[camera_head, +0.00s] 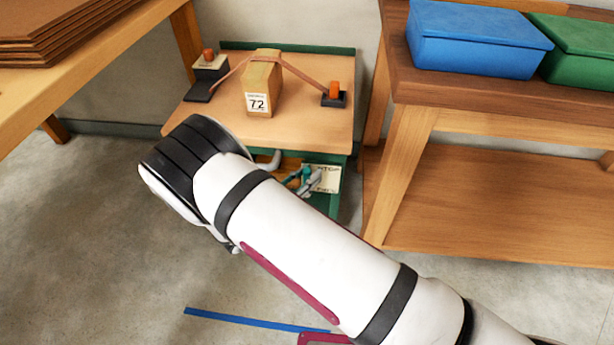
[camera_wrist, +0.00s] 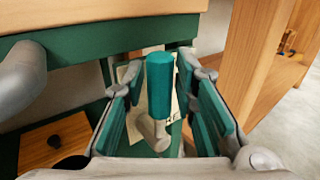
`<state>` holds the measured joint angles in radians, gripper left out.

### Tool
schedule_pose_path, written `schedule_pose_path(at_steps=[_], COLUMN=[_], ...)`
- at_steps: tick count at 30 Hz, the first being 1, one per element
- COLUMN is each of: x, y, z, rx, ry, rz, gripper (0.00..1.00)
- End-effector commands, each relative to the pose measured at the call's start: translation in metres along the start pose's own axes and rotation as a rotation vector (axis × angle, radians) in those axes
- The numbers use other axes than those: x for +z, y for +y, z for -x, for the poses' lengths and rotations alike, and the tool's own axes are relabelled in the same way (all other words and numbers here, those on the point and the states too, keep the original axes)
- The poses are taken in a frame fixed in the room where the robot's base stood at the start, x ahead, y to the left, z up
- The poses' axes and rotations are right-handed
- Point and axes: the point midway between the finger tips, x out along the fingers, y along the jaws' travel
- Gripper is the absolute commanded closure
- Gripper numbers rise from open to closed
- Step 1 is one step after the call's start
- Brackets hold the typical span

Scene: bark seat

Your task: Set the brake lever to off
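The brake lever shows in the wrist view as a teal cylindrical grip (camera_wrist: 160,84) on a short grey stem. It stands roughly upright in the picture, in front of a pale label plate. My gripper (camera_wrist: 166,98) is open, with one padded finger on each side of the grip and a visible gap on both sides. In the head view, my gripper (camera_head: 303,183) is small and partly hidden by my arm, at the cart's front beside the pale sign plate (camera_head: 326,178). The sign's lettering is only partly readable, and I cannot tell which setting the lever is at.
The cart's wooden top (camera_head: 200,118) carries a block marked 72 (camera_head: 262,85) under a strap. A grey curved handle (camera_wrist: 22,75) is left of my gripper. A workbench (camera_head: 480,107) with blue (camera_head: 478,45) and green bins stands close on the right. Floor is open at front left.

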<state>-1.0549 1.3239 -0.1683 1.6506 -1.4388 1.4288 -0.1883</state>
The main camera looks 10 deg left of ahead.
Motion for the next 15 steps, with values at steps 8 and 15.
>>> schedule_pose_path(at_steps=[8,15], x=[0.0002,0.0002], y=[0.0000,0.0000], z=[0.0001,0.0002], rx=[0.000,0.000], ry=[0.000,0.001], rz=[0.000,-0.001], gripper=[0.97,1.00])
